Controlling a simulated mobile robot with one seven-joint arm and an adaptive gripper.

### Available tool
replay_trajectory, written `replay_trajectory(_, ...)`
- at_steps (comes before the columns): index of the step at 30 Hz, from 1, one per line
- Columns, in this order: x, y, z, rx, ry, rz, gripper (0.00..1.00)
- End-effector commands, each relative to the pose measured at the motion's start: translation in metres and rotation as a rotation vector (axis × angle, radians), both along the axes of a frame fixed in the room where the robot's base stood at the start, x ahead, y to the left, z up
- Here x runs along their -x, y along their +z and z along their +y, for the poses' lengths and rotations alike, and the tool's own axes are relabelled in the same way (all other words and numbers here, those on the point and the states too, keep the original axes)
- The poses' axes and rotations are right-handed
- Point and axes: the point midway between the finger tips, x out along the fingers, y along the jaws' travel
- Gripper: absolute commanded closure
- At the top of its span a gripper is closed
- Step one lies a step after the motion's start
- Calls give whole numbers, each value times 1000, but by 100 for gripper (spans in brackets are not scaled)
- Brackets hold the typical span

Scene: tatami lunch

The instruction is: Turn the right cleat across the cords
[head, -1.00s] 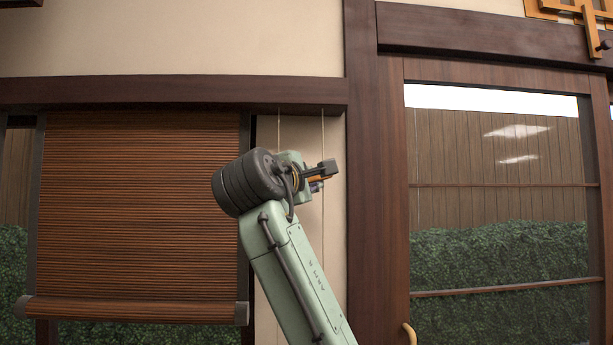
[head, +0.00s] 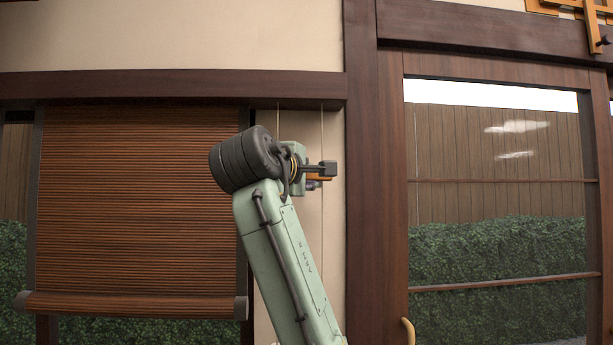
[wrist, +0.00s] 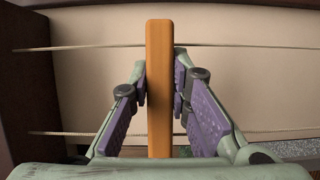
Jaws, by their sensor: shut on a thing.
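The right cleat is an orange-brown wooden bar (wrist: 160,60), upright in the wrist view. A sliver of it shows in the head view (head: 318,178). My gripper (wrist: 160,92) has its purple pads on either side of the bar and is shut on it. Two pale cords run sideways in the wrist view, one near the bar's far end (wrist: 90,48) and one near its near end (wrist: 75,133). The bar lies across both lines. In the head view the cords (head: 322,118) hang vertically, and my gripper (head: 328,170) points right, nearly level.
A brown slatted blind (head: 140,200) hangs left of my arm. A dark wooden post (head: 375,200) stands close to the right of my gripper. Beyond it is a glazed door (head: 500,190) with a handle (head: 409,332). A pale wall strip (head: 334,240) lies behind the cords.

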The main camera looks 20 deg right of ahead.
Motion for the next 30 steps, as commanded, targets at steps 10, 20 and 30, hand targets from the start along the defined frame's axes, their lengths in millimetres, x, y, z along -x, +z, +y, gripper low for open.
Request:
replay_trajectory(10,0,-1,0,-1,-1,2,64)
replay_trajectory(20,1,0,0,0,0,0,62)
replay_trajectory(30,40,2,33,3,2,-4,62)
